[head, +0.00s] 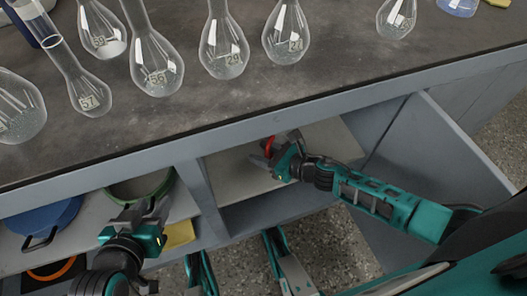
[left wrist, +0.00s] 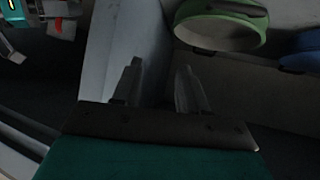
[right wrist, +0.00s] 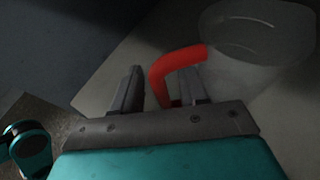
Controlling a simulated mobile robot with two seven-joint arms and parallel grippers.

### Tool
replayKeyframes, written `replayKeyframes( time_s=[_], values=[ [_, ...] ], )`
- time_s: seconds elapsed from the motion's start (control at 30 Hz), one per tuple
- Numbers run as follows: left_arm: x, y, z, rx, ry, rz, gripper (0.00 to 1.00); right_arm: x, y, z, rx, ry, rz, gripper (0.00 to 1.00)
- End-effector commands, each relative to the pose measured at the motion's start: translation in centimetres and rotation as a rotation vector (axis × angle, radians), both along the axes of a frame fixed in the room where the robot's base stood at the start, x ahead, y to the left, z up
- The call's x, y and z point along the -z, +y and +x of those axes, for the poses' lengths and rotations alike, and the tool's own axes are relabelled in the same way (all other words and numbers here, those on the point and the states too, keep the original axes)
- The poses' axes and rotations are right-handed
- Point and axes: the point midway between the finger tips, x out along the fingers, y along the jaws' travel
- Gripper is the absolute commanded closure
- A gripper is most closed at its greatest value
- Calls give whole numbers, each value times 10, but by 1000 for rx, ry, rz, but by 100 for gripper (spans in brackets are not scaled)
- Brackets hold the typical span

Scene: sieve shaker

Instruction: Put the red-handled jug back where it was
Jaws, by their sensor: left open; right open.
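The jug is a pale, translucent vessel (right wrist: 256,38) with a red handle (right wrist: 172,70), standing on the shelf under the bench. In the head view only the red handle (head: 269,147) shows; the bench top hides the body. My right gripper (right wrist: 163,88) is open, with the handle between or just beyond its two fingers; contact cannot be told. In the head view my right gripper (head: 268,160) reaches into the right compartment. My left gripper (head: 150,212) is open and empty in front of the left compartment; its fingers also show in the left wrist view (left wrist: 160,85).
A green-rimmed round container (head: 140,190), a blue round item (head: 42,220) and a yellow item (head: 180,234) lie in the left compartment. An upright divider (head: 196,188) separates the compartments. Several glass flasks (head: 155,65) stand on the bench top. An open door panel (head: 440,145) is at right.

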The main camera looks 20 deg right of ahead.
Motion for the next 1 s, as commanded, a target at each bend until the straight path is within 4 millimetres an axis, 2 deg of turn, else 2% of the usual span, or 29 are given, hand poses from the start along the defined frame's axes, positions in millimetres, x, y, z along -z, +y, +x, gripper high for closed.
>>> replayKeyframes(
  time_s=[0.2, 0.27, 0.7, 1.0],
  values=[
    [-4, 1, 0, -2, -1, 0, 57, -6, 0, 0, 0, -1, -1, 57],
    [-4, 1, 1, -3, -4, 0, 57, -6, -4, -6, 2, 3, -1, 57],
    [-11, 7, -2, -18, -2, 8, 57, -38, -49, -69, -1, 3, -1, 57],
    [-10, 9, -3, -18, 2, 13, 57, -48, -64, -89, 5, 4, 7, 57]
  ],
)
